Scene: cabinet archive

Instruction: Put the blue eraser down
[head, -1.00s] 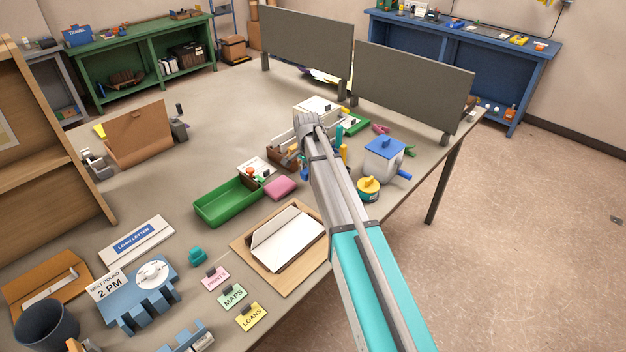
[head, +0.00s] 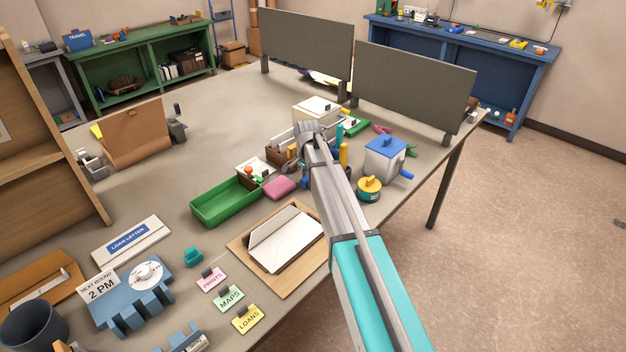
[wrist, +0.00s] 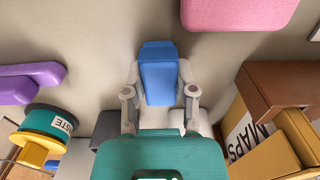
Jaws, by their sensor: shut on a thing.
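The blue eraser (wrist: 158,75) is a blue block in the middle of the wrist view. My gripper (wrist: 159,88) is shut on it, with one finger on each side. The grey-beige tabletop (wrist: 110,40) shows beyond the eraser; I cannot tell whether the eraser touches it. In the head view my arm hides most of the gripper, and I cannot clearly make out the eraser there. The arm's end is over the table (head: 225,130), near a brown box (head: 278,154) and a pink block (head: 279,188). The pink block also shows in the wrist view (wrist: 240,12).
In the wrist view a paste tin (wrist: 45,130) and a purple item (wrist: 30,82) are at left, and a brown box with a MAPS label (wrist: 275,85) is at right. The head view also shows a green tray (head: 225,204), a blue-lidded container (head: 386,158) and grey dividers (head: 412,88).

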